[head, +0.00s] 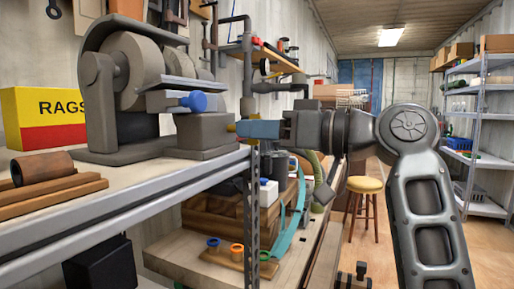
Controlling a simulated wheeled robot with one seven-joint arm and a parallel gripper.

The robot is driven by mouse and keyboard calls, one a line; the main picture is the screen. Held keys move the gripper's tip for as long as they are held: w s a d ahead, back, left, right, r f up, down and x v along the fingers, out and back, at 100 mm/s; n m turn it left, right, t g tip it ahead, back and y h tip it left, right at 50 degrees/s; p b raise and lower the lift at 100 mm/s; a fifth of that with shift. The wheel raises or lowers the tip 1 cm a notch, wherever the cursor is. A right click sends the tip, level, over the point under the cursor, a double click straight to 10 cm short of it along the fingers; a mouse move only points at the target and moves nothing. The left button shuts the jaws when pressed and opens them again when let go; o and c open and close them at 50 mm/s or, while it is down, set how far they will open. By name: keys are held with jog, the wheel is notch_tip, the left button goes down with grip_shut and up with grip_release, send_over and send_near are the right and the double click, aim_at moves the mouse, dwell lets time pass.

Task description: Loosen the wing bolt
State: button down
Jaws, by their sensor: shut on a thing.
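A grey bench grinder (125,90) stands on the shelf at left. The grey block (205,131) at its right has a small yellow part (231,127) on its right side, apparently the wing bolt. My gripper (240,128) reaches in from the right, level with the block. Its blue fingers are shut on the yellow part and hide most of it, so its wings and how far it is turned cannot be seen. A blue knob (196,102) sticks out above the block, apart from my gripper.
A red and yellow RAGS box (45,118) and a brown roll (42,167) on wooden strips lie left of the grinder. The shelf's metal edge (130,204) runs below my gripper. A yellow-topped stool (365,185) and metal shelving (480,130) stand farther back.

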jog(key=shift+f+n+b, duration=0.15)
jog(key=shift+n+b, duration=0.6)
jog(key=shift+n, duration=0.25)
jog(key=c, duration=1.3)
grip_release()
jog(key=shift+v, duration=3.9)
